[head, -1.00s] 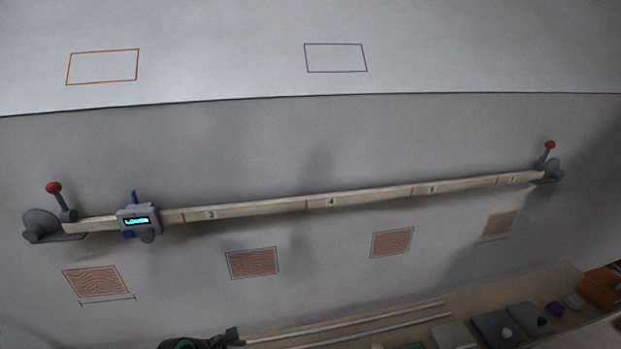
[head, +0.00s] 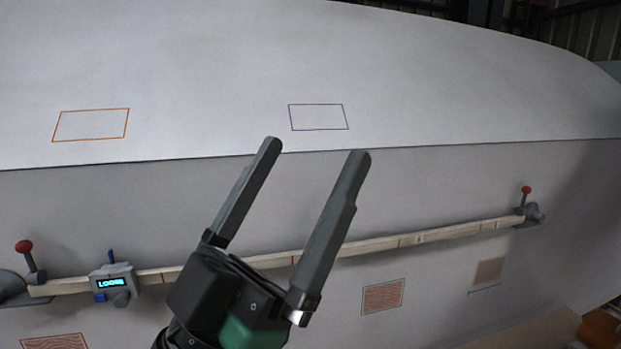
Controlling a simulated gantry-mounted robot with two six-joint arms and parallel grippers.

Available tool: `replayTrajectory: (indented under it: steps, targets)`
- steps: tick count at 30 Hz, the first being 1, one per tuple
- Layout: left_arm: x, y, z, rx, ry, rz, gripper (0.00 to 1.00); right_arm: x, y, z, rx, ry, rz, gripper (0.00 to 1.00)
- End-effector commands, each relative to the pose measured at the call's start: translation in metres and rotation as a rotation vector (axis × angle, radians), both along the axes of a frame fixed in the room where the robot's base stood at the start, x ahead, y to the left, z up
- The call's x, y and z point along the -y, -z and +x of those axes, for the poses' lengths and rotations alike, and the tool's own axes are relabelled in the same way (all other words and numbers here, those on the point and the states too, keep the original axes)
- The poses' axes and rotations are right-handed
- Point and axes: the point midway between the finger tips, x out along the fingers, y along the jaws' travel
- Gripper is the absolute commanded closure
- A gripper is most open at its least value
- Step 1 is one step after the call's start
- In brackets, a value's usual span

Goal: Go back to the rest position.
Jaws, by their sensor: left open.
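My left gripper (head: 317,151) stands in the middle of the head view, its two grey fingers spread wide and pointing up. Nothing is between the fingers. It is in front of the grey hull wall and covers part of the wooden batten (head: 380,244) behind it. My right gripper is not in view.
The batten runs across the hull between a left clamp (head: 24,247) and a right clamp (head: 526,190), both with red knobs. A grey device with a lit display (head: 112,282) sits on its left part. Orange (head: 91,125) and purple (head: 318,117) outlines mark the upper hull.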

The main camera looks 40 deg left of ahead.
Motion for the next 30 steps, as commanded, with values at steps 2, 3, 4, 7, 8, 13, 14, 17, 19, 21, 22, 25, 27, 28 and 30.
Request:
replayTrajectory:
  steps: [2, 3, 4, 7, 8, 13, 14, 17, 19, 21, 22, 25, 27, 28, 30]
  targets:
    - [0.014, -0.001, -0.002, -0.013, 0.075, -0.004, 0.0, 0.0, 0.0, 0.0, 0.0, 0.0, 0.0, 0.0]
    - [0.016, -0.001, -0.003, -0.017, 0.089, -0.006, 0.0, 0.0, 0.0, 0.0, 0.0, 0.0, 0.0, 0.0]
    - [0.017, -0.001, -0.002, -0.018, 0.092, -0.005, 0.0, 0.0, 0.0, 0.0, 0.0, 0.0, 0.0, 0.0]
    - [0.016, 0.0, -0.002, -0.02, 0.088, -0.005, 0.0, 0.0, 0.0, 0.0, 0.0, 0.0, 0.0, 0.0]
    - [0.016, 0.0, -0.002, -0.02, 0.087, -0.005, 0.0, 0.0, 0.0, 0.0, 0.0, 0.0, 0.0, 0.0]
    - [0.015, -0.014, -0.001, -0.02, 0.084, -0.004, 0.0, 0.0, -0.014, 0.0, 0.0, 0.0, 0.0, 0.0]
    - [0.015, -0.021, -0.001, -0.02, 0.083, -0.005, 0.0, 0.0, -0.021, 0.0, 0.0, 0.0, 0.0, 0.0]
    - [0.015, -0.055, -0.001, -0.02, 0.082, -0.004, 0.0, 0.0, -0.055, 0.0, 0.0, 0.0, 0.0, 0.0]
    - [0.015, -0.087, -0.001, -0.02, 0.082, -0.004, 0.0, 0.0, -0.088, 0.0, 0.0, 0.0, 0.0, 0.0]
    - [0.015, -0.123, -0.001, -0.02, 0.081, -0.004, 0.0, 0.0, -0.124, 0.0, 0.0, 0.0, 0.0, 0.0]
    - [0.015, -0.139, -0.001, -0.02, 0.081, -0.004, 0.0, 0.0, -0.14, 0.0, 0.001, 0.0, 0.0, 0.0]
    - [0.015, -0.19, -0.001, -0.02, 0.081, -0.004, 0.0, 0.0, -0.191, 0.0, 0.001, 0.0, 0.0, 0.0]
    - [0.015, -0.225, -0.001, -0.02, 0.081, -0.004, 0.0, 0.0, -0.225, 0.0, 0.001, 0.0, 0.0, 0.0]
    - [0.015, -0.239, -0.001, -0.02, 0.081, -0.004, 0.0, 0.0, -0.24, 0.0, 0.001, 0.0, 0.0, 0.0]
    - [0.014, -0.274, -0.001, -0.02, 0.081, -0.004, 0.0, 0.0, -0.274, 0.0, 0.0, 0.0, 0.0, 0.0]
